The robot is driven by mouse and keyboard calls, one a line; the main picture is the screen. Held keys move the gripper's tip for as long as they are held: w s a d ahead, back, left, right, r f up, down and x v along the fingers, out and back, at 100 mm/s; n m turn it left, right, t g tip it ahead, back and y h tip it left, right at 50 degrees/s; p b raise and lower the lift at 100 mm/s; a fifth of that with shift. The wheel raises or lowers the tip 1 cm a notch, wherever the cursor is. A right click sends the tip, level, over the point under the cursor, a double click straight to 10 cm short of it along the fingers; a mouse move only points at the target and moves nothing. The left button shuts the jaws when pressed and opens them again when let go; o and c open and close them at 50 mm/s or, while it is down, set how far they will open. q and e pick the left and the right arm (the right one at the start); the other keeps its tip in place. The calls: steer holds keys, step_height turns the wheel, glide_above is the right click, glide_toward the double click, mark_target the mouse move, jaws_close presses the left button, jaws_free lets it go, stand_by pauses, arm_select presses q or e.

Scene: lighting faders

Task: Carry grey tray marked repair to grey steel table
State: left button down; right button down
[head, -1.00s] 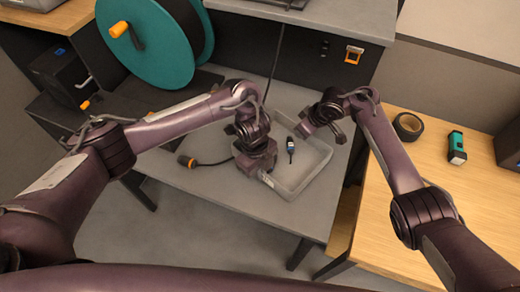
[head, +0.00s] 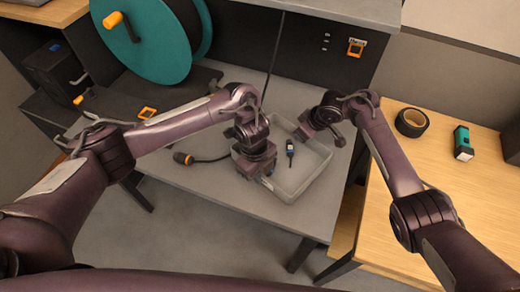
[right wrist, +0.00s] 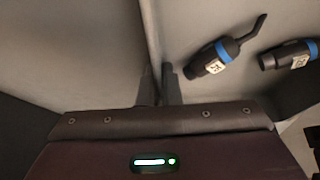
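The grey tray (head: 310,176) sits at or just above the grey table top (head: 225,184); any gap under it is hard to tell. A white label shows on its near left wall beside my left gripper. A black connector with a blue band (head: 290,148) lies inside. My left gripper (head: 257,170) is at the tray's left wall, its fingertips hidden. My right gripper (head: 325,133) is at the far right wall. In the right wrist view its fingers (right wrist: 159,85) are close together around the thin wall. That view shows two blue-banded connectors (right wrist: 220,55).
A black cable with an orange-ended plug (head: 183,158) lies left of the tray. A teal reel (head: 150,45) stands behind left. The wooden table (head: 440,210) at right holds black tape (head: 411,122) and a teal device (head: 463,143). A dark cabinet (head: 310,60) rises behind.

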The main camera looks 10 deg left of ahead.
arm_select(q)
steer(key=shift+f+b, duration=0.3)
steer(key=shift+f, duration=0.25)
arm_select(e)
steer(key=shift+f, duration=0.5)
arm_select(q)
steer(key=c, duration=1.9)
jaws_free()
steer(key=shift+r, duration=0.2)
steer(key=shift+c, duration=0.2)
arm_select(e)
steer(key=c, duration=1.9)
jaws_free()
steer(key=shift+r, duration=0.15)
steer(key=shift+c, duration=0.2)
arm_select(q)
steer(key=o, duration=0.3)
arm_select(e)
steer(key=o, duration=0.3)
arm_select(q)
steer(key=shift+r, duration=0.1)
